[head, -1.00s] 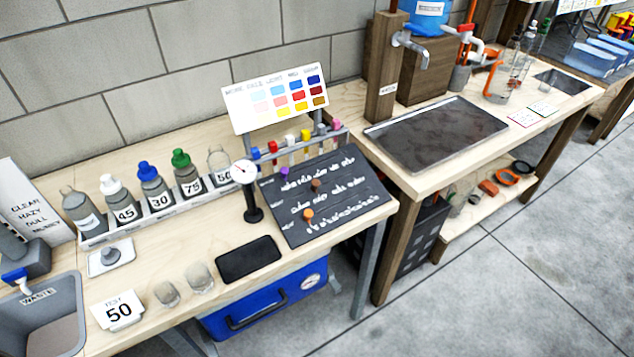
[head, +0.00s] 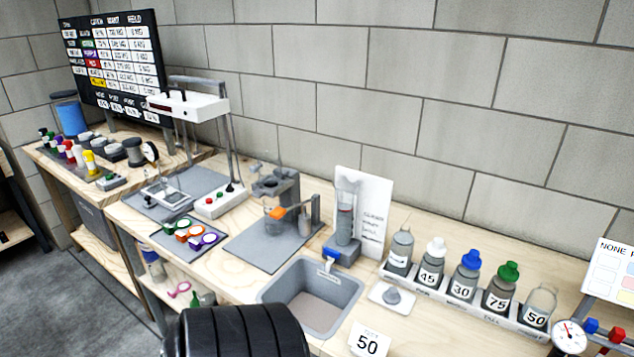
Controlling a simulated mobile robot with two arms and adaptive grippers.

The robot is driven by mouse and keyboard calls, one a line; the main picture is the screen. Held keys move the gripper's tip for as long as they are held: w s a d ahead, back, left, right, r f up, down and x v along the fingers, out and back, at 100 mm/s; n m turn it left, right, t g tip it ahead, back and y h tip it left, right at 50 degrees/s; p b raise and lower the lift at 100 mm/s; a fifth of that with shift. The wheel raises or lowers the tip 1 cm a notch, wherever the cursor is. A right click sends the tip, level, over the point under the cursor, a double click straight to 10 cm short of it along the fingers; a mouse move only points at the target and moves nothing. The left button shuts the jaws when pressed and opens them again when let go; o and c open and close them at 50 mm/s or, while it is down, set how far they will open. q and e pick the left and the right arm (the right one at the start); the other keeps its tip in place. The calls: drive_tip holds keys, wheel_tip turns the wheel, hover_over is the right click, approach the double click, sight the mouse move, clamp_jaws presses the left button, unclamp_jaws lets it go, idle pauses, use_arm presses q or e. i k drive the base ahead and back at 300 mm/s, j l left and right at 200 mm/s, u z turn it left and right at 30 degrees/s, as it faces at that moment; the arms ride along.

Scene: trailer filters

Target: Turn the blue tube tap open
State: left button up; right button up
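The blue tube tap (head: 332,255) is on the front of a grey and blue base at the back edge of the sink. A clear upright tube (head: 346,212) with a reddish band stands in that base. The tap sits over the rim of the grey waste sink (head: 352,281); its exact handle angle is too small to tell. Neither of my grippers shows in the head view.
A card (head: 375,215) stands behind the tube. A rack of numbered bottles (head: 455,298) is to the right, with a "50" card (head: 369,340) in front. A stand with an orange part (head: 277,212) is to the left. Grey wall behind.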

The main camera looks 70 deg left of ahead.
sight(332, 252)
drive_tip(key=u, duration=2)
drive_tip(key=i+j, duration=0.25)
